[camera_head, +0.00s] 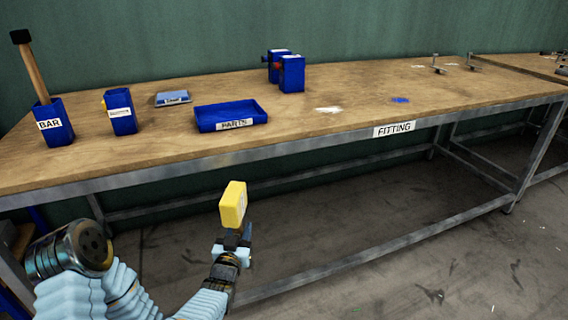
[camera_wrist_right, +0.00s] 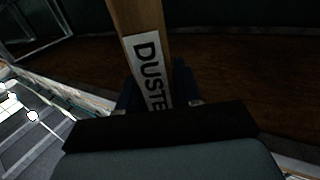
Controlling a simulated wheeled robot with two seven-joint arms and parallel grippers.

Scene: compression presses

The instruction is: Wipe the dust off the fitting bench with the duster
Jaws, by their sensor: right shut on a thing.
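My right gripper (camera_head: 234,238) is shut on the duster (camera_head: 233,203), which shows as a yellow block in front of and below the bench's front edge. In the right wrist view its wooden handle with a partly hidden "DUSTE" label (camera_wrist_right: 150,70) stands between the fingers. The fitting bench (camera_head: 360,88) has a wooden top and a "FITTING" label. A whitish dust patch (camera_head: 328,110) and a blue patch (camera_head: 400,100) lie on its top. Small pale patches (camera_head: 418,66) lie farther back. The duster is apart from the bench top. My left gripper is not visible.
Metal clamps (camera_head: 437,64) are at the back right. The front right top is mostly clear.

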